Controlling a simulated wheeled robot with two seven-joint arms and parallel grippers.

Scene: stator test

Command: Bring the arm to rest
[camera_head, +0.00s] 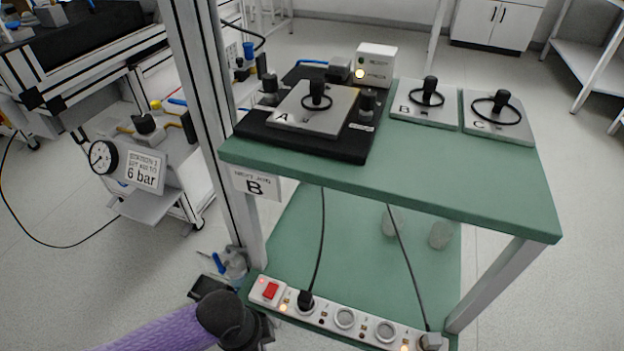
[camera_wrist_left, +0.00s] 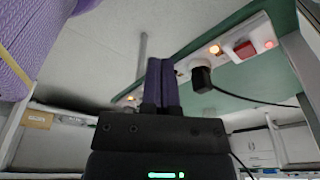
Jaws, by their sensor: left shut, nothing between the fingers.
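My left arm comes in at the bottom of the head view, with its left gripper (camera_head: 256,328) low beside the near left corner of the lower green shelf. In the left wrist view the two purple fingers (camera_wrist_left: 160,75) are together with nothing between them. The fingertips are hard to make out in the head view. The white power strip (camera_head: 325,313) with a red switch (camera_head: 270,290) lies along the shelf edge, close to the gripper. It also shows behind the fingers in the left wrist view (camera_wrist_left: 222,50). My right gripper is not in view.
The green table (camera_head: 440,195) carries a black base (camera_head: 350,146) with plate A (camera_head: 300,117), plate B (camera_head: 408,112), plate C (camera_head: 480,128) and a white box (camera_head: 378,62). Black plugs and cables hang at the strip. A gauge (camera_head: 103,157) stands left. Floor at lower left is clear.

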